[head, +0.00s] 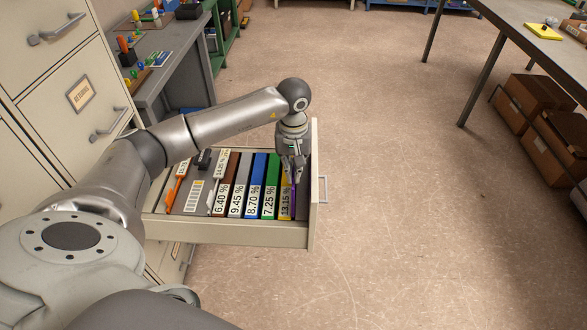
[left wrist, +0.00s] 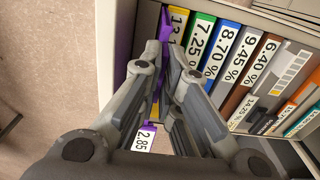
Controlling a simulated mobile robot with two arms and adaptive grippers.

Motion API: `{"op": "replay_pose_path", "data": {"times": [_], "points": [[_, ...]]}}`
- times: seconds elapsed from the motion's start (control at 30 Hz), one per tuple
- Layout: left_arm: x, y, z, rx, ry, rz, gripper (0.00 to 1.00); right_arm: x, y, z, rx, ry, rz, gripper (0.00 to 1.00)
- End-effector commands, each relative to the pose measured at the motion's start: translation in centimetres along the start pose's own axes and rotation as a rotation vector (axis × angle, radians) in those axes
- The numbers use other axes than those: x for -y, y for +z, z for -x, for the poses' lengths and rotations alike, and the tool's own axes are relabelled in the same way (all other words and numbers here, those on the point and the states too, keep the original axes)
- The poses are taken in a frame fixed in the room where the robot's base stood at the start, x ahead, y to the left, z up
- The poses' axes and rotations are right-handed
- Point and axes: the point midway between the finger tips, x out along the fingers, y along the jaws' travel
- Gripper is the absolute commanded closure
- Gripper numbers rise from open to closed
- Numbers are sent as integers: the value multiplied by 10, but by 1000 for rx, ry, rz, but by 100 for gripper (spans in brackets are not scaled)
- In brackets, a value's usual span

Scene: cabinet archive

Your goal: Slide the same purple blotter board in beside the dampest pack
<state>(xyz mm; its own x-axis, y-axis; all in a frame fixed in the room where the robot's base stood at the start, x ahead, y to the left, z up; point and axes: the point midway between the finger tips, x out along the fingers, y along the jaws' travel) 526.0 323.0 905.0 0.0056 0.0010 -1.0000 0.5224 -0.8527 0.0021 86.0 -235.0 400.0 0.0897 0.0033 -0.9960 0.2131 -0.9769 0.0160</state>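The open drawer (head: 262,233) holds a row of packs with coloured spines and percentage labels. The yellow pack (head: 286,203) reads 13.15 %, the green pack (head: 270,190) 7.25 %, the blue pack (head: 254,190) 8.70 %. My left gripper (head: 293,181) points down at the row's right end, by the drawer front. In the left wrist view its fingers (left wrist: 166,62) close in on a thin purple board (left wrist: 165,25), beside the yellow pack. A white label reading 2.85 (left wrist: 145,140) with purple at its top shows lower between the fingers. The board's lower part is hidden.
Grey and brown packs and tilted label tabs fill the drawer's left part. The filing cabinet (head: 60,90) stands at left, with a workbench (head: 165,70) behind. A table (head: 520,20) and cardboard boxes (head: 535,105) are at right. The floor between is clear.

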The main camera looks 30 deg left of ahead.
Motion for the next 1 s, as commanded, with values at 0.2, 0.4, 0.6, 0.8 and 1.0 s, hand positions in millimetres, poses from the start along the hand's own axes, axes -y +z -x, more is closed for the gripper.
{"op": "replay_pose_path", "data": {"times": [0.2, 0.4, 0.6, 0.8, 1.0], "points": [[0, 0, -17, -1, 0, 0, 100, 2, 1, -15, -1, -2, -1, 60], [0, 0, -30, 0, -1, 0, 100, 2, 1, -27, -2, -1, -1, 60], [0, 0, -43, -1, 0, 1, 100, 2, 2, -38, -2, -1, -1, 60], [0, 0, -56, -1, 0, 1, 100, 2, 3, -50, -2, -1, -1, 60], [0, 0, -69, -1, 0, 0, 100, 2, 4, -61, -2, -1, -1, 60]]}}
